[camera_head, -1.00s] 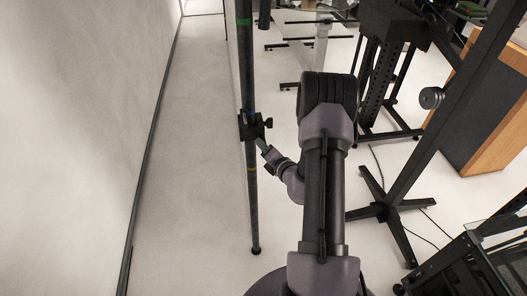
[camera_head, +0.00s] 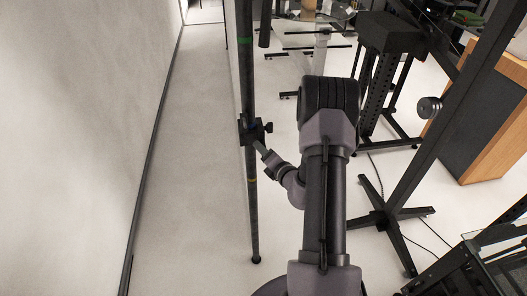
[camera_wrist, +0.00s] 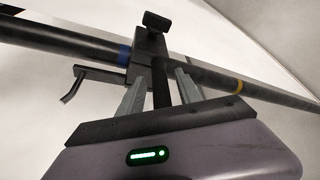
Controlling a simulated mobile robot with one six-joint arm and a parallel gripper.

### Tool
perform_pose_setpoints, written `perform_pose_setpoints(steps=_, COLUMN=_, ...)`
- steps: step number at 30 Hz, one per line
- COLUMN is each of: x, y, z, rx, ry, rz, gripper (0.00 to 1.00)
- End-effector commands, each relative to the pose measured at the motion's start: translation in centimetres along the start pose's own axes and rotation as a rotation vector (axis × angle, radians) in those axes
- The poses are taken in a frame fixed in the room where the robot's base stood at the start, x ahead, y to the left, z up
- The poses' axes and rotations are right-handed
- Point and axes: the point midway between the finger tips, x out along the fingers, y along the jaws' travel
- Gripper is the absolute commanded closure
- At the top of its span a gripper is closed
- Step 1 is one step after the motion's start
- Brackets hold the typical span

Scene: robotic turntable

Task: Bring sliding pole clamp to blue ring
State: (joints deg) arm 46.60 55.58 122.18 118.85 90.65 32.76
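The sliding pole clamp (camera_head: 254,130) is a dark block with a side knob, around a black pole (camera_head: 247,90). In the wrist view the clamp (camera_wrist: 150,50) is close up, with a handle sticking out left. The blue ring (camera_wrist: 124,55) is a band on the pole, right beside the clamp's left side; in the head view it is a small patch (camera_head: 249,119) at the clamp's upper edge. My gripper (camera_wrist: 160,76) is at the clamp, one grey finger either side of its dark stem, with gaps beside the stem. Whether the fingertips press on the clamp body is unclear.
A yellow ring (camera_head: 252,180) lies below the clamp and a green ring (camera_head: 244,41) above. A white wall (camera_head: 80,150) stands left. Black stands (camera_head: 392,215) and a wooden-sided cabinet (camera_head: 490,130) are right. The floor strip left of the pole is clear.

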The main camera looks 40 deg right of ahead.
Motion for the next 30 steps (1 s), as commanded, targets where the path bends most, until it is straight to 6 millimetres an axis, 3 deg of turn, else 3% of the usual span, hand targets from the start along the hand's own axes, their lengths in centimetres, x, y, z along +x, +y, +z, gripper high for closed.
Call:
perform_pose_setpoints(steps=8, x=-0.9, y=-0.1, z=0.0, rx=0.000, ry=0.000, rz=-0.003, gripper=0.59)
perform_pose_setpoints(steps=11, x=-3.0, y=-0.2, z=0.0, rx=0.001, ry=0.000, rz=-0.004, gripper=0.59)
perform_pose_setpoints(steps=24, x=-15.2, y=0.0, z=0.1, rx=0.003, ry=-0.002, rz=-0.005, gripper=0.59)
perform_pose_setpoints(steps=30, x=-17.4, y=0.2, z=0.1, rx=0.001, ry=-0.001, rz=-0.002, gripper=0.59)
